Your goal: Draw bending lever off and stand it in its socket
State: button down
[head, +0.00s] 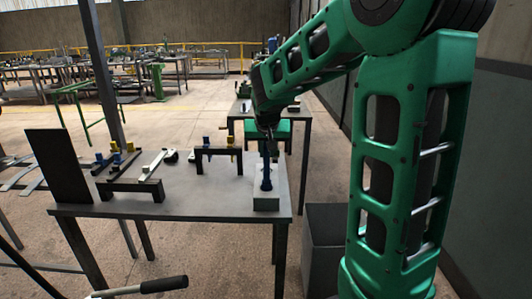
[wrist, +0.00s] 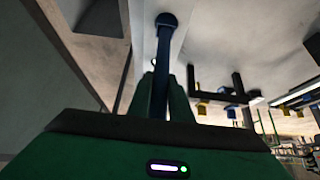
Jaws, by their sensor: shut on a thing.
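A dark blue lever (head: 266,176) hangs upright below my gripper (head: 267,134) at the right end of the table. My gripper is shut on the upper part of the lever. In the wrist view the lever's shaft (wrist: 160,85) runs between the green fingers (wrist: 163,98) and ends in a round knob (wrist: 166,20). The lever's lower end is at a grey block (head: 266,203) on the table. I cannot tell whether it is seated in the block or just above it.
A black bracket (head: 218,151) with blue and yellow pieces stands left of the lever. Farther left are a low black rack (head: 130,186), a pale bar (head: 153,164) and an upright dark panel (head: 58,165). The table's (head: 205,205) front middle is clear. A dark box (head: 325,250) stands on the floor right of the table.

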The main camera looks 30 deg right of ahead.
jog(key=c, duration=1.5)
grip_release()
jog(key=shift+c, duration=0.2)
jog(key=shift+f, duration=0.1)
jog(key=v, duration=1)
jog(key=shift+a+r, duration=0.2)
jog(key=shift+r, duration=0.1)
jog(key=s+f+g+y, duration=0.1)
jog(key=s+f, duration=0.3)
jog(key=s, duration=0.6)
jog(key=s+f+g+y, duration=0.1)
jog(key=s+f, duration=0.4)
jog(key=s, duration=0.6)
jog(key=s+a+f+g+y, duration=0.1)
jog(key=s+f+g+y, duration=0.1)
jog(key=s, duration=0.9)
notch_tip(320, 180, down, 3)
jog(key=shift+r+g, duration=0.15)
jog(key=shift+g, duration=0.65)
